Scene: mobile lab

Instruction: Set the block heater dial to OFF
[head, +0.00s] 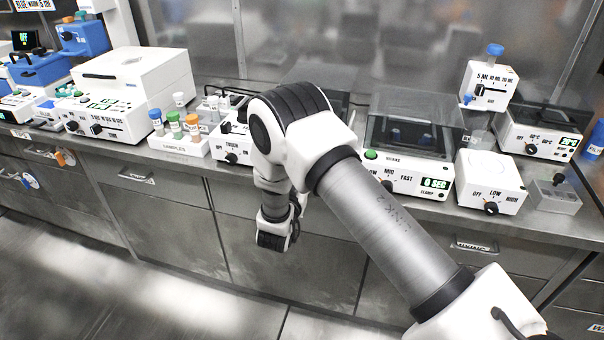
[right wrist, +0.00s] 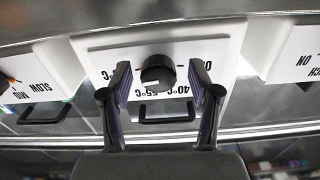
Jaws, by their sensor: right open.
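In the right wrist view the block heater's white front panel (right wrist: 110,50) is seen upside down, with a round black dial (right wrist: 157,73) in its middle. In the head view my right gripper (head: 276,235) hangs in front of the bench, and my arm hides the heater. My left gripper is out of view.
A shaker with a SLOW, MID, FAST dial (head: 400,175) and a TOUCH device (head: 232,148) flank the heater. A sample rack (head: 178,146) is farther left. A drawer handle (right wrist: 167,112) lies close to the dial in the wrist view. Floor space in front is clear.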

